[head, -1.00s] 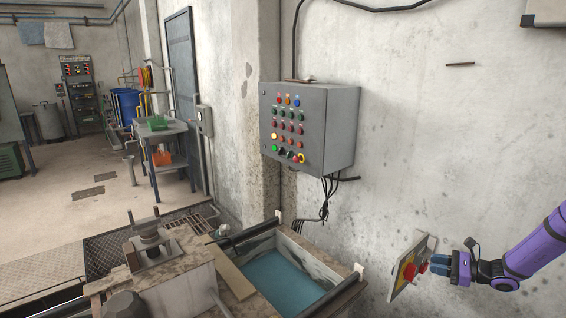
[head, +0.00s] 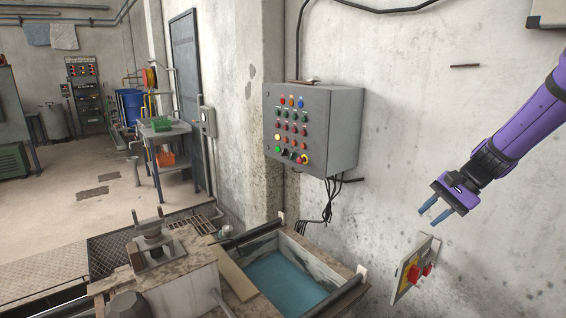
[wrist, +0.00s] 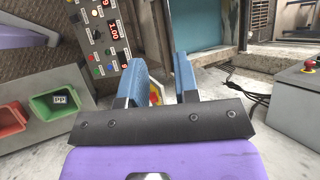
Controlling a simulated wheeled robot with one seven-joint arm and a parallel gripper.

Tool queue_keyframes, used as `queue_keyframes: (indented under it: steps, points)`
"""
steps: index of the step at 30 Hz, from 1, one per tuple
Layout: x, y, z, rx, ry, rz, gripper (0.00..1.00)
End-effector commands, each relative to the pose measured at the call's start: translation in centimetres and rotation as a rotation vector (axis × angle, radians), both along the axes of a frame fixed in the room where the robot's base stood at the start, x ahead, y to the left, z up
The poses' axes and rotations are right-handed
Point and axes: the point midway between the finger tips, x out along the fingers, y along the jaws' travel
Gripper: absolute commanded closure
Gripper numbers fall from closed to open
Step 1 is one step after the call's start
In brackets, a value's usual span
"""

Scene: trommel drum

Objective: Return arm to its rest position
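My gripper (head: 430,212) is at the right of the head view, on the end of my purple arm. Its two blue fingers are apart with nothing between them. In the wrist view the fingers (wrist: 186,85) also stand apart, with a gap between them. A small switch box (head: 413,272) with a yellow and red face and red knobs is mounted low on the wall. My gripper is above it and clear of it. In the wrist view, part of a red and yellow thing (wrist: 155,92) shows behind the left finger.
A grey control panel (head: 314,128) with coloured buttons hangs on the wall, cables below it. A trough with a blue bottom (head: 283,281) lies low in front. A shelf cart (head: 165,150) stands further back.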

Motion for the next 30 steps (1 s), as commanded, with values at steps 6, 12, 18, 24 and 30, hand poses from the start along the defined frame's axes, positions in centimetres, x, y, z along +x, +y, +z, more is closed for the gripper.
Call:
queue_keyframes:
  steps: [6,12,18,24,30]
  points:
    - [-4.5,2.5,4.6,-0.171,-0.099,0.142,0.71]
    - [-9.0,4.0,7.9,-0.316,-0.193,0.259,0.71]
    - [-13.5,5.0,10.5,-0.454,-0.297,0.366,0.71]
    - [-18.1,5.3,12.4,-0.585,-0.407,0.461,0.71]
    - [-22.5,5.2,13.6,-0.706,-0.524,0.544,0.71]
